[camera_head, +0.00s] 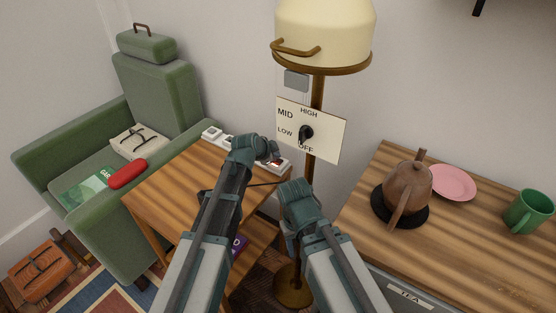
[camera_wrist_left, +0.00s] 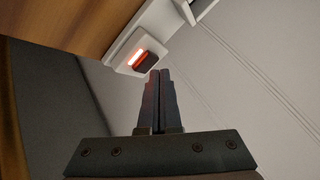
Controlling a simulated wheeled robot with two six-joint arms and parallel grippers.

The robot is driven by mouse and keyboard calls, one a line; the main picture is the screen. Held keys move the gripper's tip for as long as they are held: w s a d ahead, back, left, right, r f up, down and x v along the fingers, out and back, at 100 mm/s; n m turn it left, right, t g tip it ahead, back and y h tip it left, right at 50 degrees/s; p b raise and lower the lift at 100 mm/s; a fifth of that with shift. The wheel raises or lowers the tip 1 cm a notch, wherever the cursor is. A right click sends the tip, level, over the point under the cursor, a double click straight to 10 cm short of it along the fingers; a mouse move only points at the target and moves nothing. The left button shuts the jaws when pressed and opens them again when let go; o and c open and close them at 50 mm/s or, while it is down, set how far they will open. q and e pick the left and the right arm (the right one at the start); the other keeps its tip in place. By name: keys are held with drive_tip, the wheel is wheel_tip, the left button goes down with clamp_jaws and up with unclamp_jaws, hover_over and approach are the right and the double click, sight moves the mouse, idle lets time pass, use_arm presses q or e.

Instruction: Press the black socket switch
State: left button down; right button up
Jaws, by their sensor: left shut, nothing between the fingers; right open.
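A white power strip (camera_head: 212,133) lies along the back edge of the wooden side table, partly hidden by my left gripper. On its near end is a dark rocker switch with a glowing orange-red bar; this switch (camera_wrist_left: 146,62) is clear in the left wrist view. My left gripper (camera_head: 272,158) is shut and empty over that end. In the wrist view its closed fingertips (camera_wrist_left: 160,74) are right beside the switch's lower edge; whether they touch it I cannot tell. My right gripper (camera_head: 295,186) is open, lower and right of the side table; its fingertips are hard to make out.
A floor lamp (camera_head: 324,30) with a dial board (camera_head: 328,135) stands just behind my grippers. A wooden counter (camera_head: 465,260) at right holds a brown teapot (camera_head: 405,185), pink plate (camera_head: 450,181) and green mug (camera_head: 529,210). A green armchair (camera_head: 165,90) stands left. The side table's top (camera_head: 185,180) is mostly clear.

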sight(276, 162)
use_arm(q)
drive_tip(key=shift+f, duration=0.15)
idle(0.3)
drive_tip(key=shift+f+b, duration=0.3)
drive_tip(key=shift+b, duration=0.2)
drive_tip(key=shift+r+p, duration=0.5)
drive_tip(key=shift+p, duration=0.05)
wheel_tip(276, 162, up, 6)
drive_tip(key=p, duration=0.6)
drive_tip(key=shift+r, duration=0.1)
